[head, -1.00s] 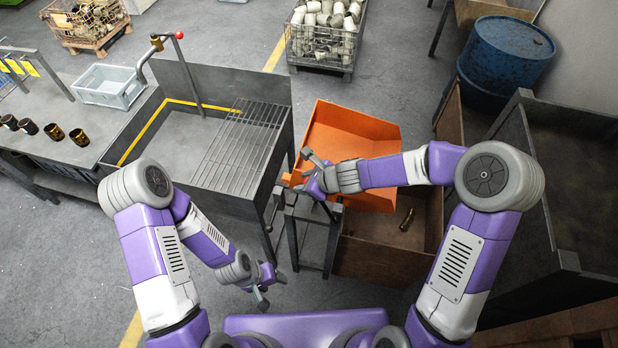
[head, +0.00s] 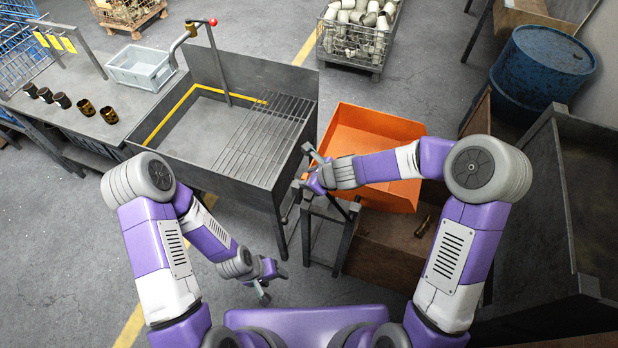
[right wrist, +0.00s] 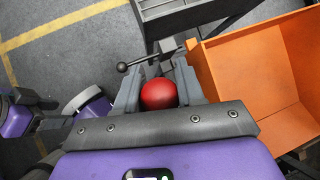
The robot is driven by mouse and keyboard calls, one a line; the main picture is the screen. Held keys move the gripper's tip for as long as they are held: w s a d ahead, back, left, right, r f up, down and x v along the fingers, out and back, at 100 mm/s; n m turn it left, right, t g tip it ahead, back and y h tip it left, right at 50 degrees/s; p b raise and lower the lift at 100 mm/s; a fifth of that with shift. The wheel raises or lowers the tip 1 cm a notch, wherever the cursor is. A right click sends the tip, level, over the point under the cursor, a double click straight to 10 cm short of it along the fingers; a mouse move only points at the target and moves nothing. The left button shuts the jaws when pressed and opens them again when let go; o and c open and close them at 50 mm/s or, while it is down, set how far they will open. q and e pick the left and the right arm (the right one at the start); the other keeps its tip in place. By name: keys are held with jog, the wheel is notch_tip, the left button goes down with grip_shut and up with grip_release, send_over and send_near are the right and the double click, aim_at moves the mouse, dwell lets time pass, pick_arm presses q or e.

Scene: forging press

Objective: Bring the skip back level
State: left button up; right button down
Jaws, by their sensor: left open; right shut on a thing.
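The orange skip (head: 372,130) sits right of the grey metal table in the head view, above a brown bin. Its open inside faces up; I cannot tell its exact tilt. My forearm covers part of it. It also shows at the right of the right wrist view (right wrist: 252,70). My right gripper (head: 312,178) is at the skip's left side, above a dark stand. In the right wrist view it is shut on a red ball knob (right wrist: 159,94). A dark bar with a black ball end lies just beyond it. My left gripper (head: 265,288) is open and empty, low over the floor.
The grey table (head: 190,125) with a grating stands left of the skip. The brown bin (head: 385,245) below holds a brass-coloured piece (head: 424,226). A blue drum (head: 540,70) and a dark open box (head: 590,190) stand at the right. Floor is clear at lower left.

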jog(key=shift+s+a+f, duration=0.15)
jog(key=shift+a+f, duration=0.05)
jog(key=shift+a, duration=0.1)
jog(key=c, duration=1.1)
grip_release()
jog(key=o, duration=0.4)
jog(key=shift+w+a+f, duration=0.15)
jog(key=shift+w+a, duration=0.1)
jog(key=shift+w, duration=0.1)
jog(key=shift+s+d+r, duration=0.15)
jog(key=shift+d+r, duration=0.05)
jog(key=shift+d, duration=0.15)
jog(key=p+v, duration=0.2)
jog(key=v, duration=0.5)
jog(key=shift+r+p, duration=0.1)
jog(key=shift+p, duration=0.3)
jog(key=shift+s, duration=0.15)
